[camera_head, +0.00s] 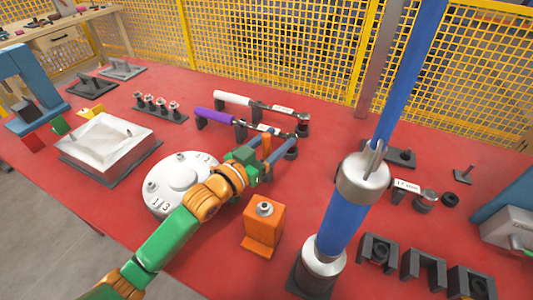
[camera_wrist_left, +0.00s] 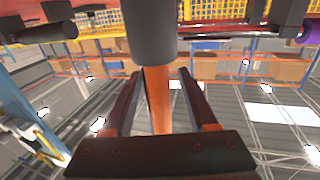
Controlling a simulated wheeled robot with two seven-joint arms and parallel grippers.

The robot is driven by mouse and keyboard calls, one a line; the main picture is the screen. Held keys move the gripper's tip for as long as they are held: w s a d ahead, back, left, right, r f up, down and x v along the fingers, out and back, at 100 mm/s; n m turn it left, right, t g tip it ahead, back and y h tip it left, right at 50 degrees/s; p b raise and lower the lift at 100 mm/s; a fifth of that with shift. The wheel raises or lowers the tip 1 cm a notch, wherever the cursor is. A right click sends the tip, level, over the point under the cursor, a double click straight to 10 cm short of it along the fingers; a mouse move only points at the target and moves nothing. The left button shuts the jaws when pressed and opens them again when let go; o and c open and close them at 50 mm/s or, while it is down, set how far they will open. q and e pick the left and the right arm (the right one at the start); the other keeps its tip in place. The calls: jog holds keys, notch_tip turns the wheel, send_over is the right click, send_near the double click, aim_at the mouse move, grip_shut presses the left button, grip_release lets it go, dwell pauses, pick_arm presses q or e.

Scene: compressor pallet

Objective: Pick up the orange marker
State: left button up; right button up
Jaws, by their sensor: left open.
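The orange marker (camera_head: 267,143) shows as a small upright orange piece near the middle of the red table in the head view. In the left wrist view the orange marker (camera_wrist_left: 158,105) runs between the two fingers, with a dark cylindrical part at its upper end in the picture. My left gripper (camera_head: 269,152) is at the marker, its fingers on either side of it. In the left wrist view the left gripper (camera_wrist_left: 161,76) is open, with gaps visible beside the marker. My right gripper is not in view.
Torque wrenches with a purple grip (camera_head: 216,117) and a white grip (camera_head: 232,98) lie just behind the gripper. A white round plate (camera_head: 180,178) and an orange block (camera_head: 264,228) are close to the arm. A tall blue cylinder (camera_head: 343,222) stands to the right.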

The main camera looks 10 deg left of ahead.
pick_arm(q)
jog(key=shift+s, duration=0.1)
grip_shut()
